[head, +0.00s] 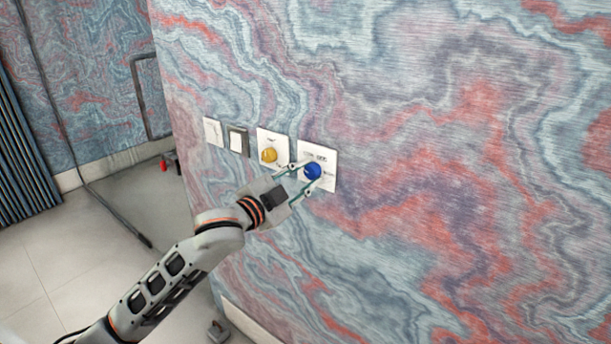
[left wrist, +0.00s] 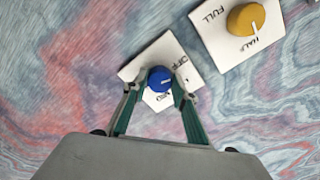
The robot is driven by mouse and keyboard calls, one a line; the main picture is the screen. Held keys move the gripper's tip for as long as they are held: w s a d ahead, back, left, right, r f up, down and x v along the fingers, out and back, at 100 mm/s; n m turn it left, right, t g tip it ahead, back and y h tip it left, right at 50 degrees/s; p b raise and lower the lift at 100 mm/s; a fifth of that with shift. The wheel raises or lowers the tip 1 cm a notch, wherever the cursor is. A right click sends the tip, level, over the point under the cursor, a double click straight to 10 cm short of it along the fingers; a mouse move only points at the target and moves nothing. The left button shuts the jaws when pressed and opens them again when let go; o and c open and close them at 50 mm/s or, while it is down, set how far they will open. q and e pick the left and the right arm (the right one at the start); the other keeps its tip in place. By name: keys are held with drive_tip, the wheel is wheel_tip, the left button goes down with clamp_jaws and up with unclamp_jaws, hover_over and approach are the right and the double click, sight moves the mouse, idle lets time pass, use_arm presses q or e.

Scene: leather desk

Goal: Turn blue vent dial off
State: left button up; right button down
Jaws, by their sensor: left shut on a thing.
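The blue dial (head: 312,172) sits on a white wall plate (head: 330,157) with dark lettering. In the left wrist view the blue dial (left wrist: 159,80) has a white pointer line, and "OFF" shows on its plate (left wrist: 136,72). My left gripper (head: 306,179) reaches the wall with one finger on each side of the dial, shut on it. It also shows in the left wrist view (left wrist: 155,88), its fingertips against the dial's sides. Part of the plate's lettering is hidden by the fingers. My right gripper is not in view.
A yellow dial (head: 269,155) on its own white plate is close to the left of the blue one; the left wrist view shows "FULL" and "HALF" by it. A dark-framed switch (head: 238,141) and a white switch (head: 213,132) are further left. The wall right of the blue dial is bare.

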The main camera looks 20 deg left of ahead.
use_arm(q)
drive_tip(key=shift+n, duration=1.6)
drive_tip(key=o, duration=1.1)
drive_tip(key=v, duration=1.2)
